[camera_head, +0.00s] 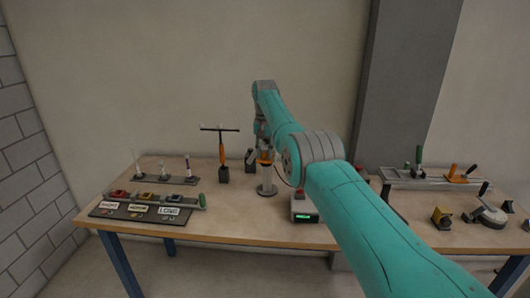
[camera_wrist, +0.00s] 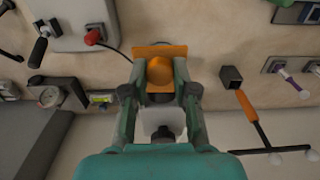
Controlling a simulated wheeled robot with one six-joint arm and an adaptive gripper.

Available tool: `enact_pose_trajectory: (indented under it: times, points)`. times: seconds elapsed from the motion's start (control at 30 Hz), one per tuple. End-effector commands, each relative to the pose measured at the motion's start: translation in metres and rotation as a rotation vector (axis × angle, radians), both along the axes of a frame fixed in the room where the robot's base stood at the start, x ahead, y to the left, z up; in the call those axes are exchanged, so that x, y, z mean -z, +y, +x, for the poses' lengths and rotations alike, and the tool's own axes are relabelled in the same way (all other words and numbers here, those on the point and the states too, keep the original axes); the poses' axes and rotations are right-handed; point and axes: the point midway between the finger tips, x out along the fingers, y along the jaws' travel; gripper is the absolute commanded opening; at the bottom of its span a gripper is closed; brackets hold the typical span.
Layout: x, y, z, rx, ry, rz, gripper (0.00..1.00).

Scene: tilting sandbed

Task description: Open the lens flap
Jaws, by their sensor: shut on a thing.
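An orange piece (camera_wrist: 158,73) with a flat plate and a rounded middle sits between the fingers of my gripper (camera_wrist: 160,90) in the wrist view. The fingers are shut on it from both sides. I cannot tell for sure whether this piece is the lens flap. In the head view my gripper (camera_head: 264,150) points down at the top of a short grey stand (camera_head: 266,184), where a bit of orange (camera_head: 264,157) shows. My gripper hides most of the stand's top, so I cannot tell how far any flap is turned.
A T-bar with an orange stem (camera_head: 222,147) stands close on the left. A box with a green display (camera_head: 304,217) stands just right of the stand. Labelled plates (camera_head: 140,211) lie at the table's left. A yellow block (camera_head: 441,218) stands at the right.

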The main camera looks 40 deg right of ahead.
Motion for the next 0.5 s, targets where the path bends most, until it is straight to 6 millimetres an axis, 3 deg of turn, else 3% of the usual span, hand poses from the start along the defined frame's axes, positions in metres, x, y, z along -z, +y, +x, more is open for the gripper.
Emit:
enact_pose_trajectory:
  times: [0.2, 0.23, 0.3, 0.33, 0.5]
  points:
    - [0.0018, -0.0005, -0.0002, 0.001, 0.0, 0.0, 0.0]
    - [0.0018, -0.0005, -0.0002, 0.001, 0.0, 0.0, 0.3]
    - [0.0016, -0.0006, -0.0002, 0.001, 0.0, 0.0, 0.48]
    - [0.0015, -0.0005, -0.0002, 0.001, 0.0, 0.0, 0.52]
    - [0.0008, -0.0004, -0.0002, 0.001, 0.0, 0.0, 0.52]
